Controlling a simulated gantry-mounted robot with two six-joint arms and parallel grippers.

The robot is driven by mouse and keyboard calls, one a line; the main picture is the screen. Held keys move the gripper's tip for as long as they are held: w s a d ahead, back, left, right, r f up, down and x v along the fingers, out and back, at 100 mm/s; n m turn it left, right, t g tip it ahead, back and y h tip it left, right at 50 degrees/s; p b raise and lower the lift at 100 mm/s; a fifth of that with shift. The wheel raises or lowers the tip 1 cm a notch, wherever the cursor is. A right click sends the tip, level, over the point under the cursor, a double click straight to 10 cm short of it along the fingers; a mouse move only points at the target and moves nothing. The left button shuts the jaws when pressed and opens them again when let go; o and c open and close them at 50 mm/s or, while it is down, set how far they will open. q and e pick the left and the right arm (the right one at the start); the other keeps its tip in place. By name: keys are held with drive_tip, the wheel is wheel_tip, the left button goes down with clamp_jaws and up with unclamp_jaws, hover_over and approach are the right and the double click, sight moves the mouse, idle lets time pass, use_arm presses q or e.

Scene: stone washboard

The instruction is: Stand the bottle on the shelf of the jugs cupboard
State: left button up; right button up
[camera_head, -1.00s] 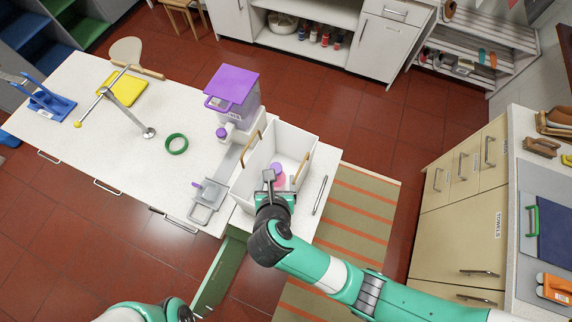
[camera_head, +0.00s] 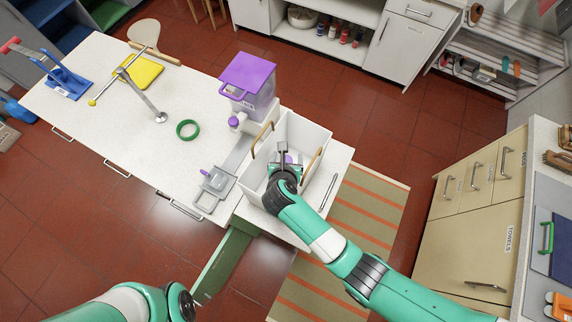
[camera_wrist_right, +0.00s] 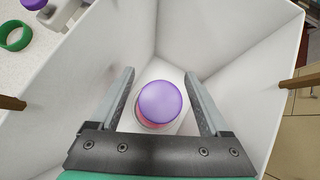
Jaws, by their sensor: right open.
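The bottle, with a round purple cap (camera_wrist_right: 160,101) and a pinkish part under it, stands in a white open-topped box (camera_head: 318,134) on the counter. My right gripper (camera_head: 284,152) reaches down into this box. In the right wrist view my right gripper (camera_wrist_right: 164,90) is open, with one finger on each side of the cap and gaps visible. In the head view the gripper hides most of the bottle. My left arm shows at the bottom left, but its fingers do not. No cupboard with a readable jugs label shows.
A green door or panel (camera_head: 222,262) stands out below the counter's front edge. A purple-lidded container (camera_head: 250,78) and a green ring (camera_head: 187,129) are on the counter. A white cabinet (camera_head: 350,40) with an open shelf stands at the back.

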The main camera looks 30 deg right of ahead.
clamp_jaws()
idle(0.4)
idle(1.0)
